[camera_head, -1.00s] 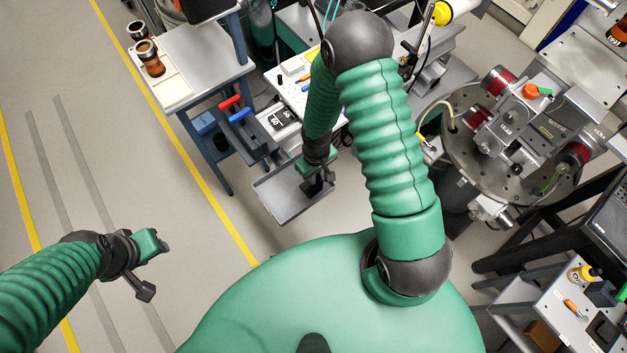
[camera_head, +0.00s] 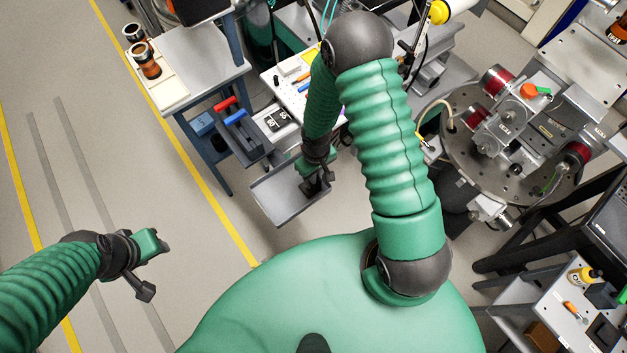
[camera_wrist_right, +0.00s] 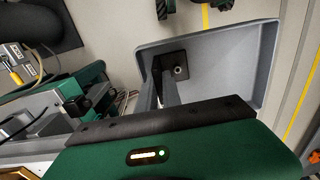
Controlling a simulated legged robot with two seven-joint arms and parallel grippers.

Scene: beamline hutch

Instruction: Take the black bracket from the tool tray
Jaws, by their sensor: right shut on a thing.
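The black bracket (camera_wrist_right: 181,58) is a dark plate with a round hole or bolt, within the tray's outline in the wrist view. My right gripper (camera_head: 317,187) is over the tray's right part and is shut on the bracket. In the head view the bracket cannot be told apart from the dark fingers. My left gripper (camera_head: 146,290) is over bare floor at lower left; its jaw gap is unclear.
A rack with red and blue handled tools (camera_head: 237,117) stands just beyond the tray. A bench with cups (camera_head: 185,70) is at upper left. A round instrument stage (camera_head: 470,165) stands to the right, and a cart (camera_head: 560,315) is at lower right. The floor at left is clear.

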